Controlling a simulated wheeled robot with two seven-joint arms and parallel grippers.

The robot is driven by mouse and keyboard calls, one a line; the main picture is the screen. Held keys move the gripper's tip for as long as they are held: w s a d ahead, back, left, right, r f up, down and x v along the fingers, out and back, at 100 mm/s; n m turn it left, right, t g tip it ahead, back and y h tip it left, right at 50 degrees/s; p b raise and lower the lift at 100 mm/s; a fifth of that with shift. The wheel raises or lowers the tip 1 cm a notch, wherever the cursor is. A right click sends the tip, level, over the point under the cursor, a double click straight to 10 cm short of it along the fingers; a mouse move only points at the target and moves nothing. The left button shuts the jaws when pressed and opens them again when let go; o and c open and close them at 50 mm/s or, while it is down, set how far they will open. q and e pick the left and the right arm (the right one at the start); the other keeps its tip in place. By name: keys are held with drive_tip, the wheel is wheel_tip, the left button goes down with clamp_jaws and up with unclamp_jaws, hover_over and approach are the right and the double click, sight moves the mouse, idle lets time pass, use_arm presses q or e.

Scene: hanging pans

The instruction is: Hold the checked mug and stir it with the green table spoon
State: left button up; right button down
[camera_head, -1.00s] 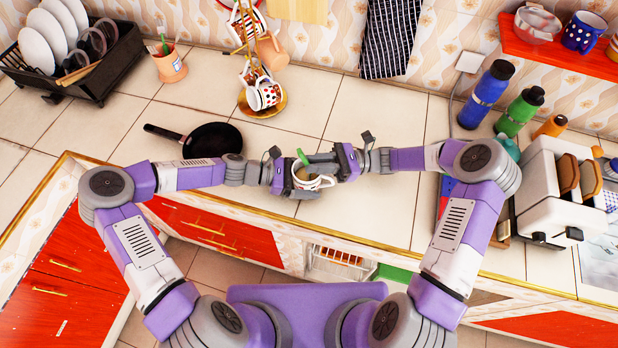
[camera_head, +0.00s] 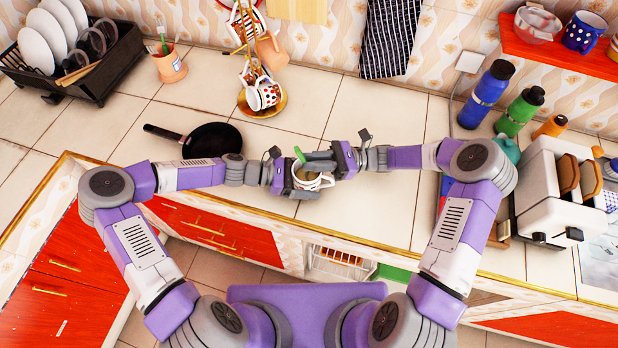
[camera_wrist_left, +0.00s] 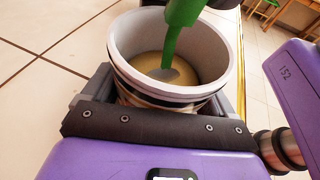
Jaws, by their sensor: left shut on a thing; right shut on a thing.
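The checked mug (camera_head: 312,181) is held near the counter's front edge, with brownish liquid inside. It also shows in the left wrist view (camera_wrist_left: 165,95), where its rim is seen from above and slightly tilted. My left gripper (camera_head: 292,183) is shut on the mug from the left. The green table spoon (camera_head: 300,156) is in the mug. In the left wrist view the green spoon (camera_wrist_left: 182,38) reaches down into the liquid and the end of its bowl is under the surface. My right gripper (camera_head: 325,160) is shut on the spoon, above and right of the mug.
A black frying pan (camera_head: 210,140) lies behind my left arm. A mug stand (camera_head: 262,105) with hanging mugs is behind the grippers. Bottles (camera_head: 487,92) and a white toaster (camera_head: 560,185) stand at the right. The counter (camera_head: 400,110) between stand and bottles is clear.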

wheel_tip(320, 180, up, 11)
idle(1.3)
drive_tip(key=shift+f, duration=0.1)
use_arm(q)
drive_tip(key=o, duration=0.8)
drive_tip(key=shift+o, duration=0.2)
drive_tip(key=v, duration=1.2)
drive_tip(key=shift+s, duration=0.1)
use_arm(e)
drive_tip(key=shift+s+f, duration=0.1)
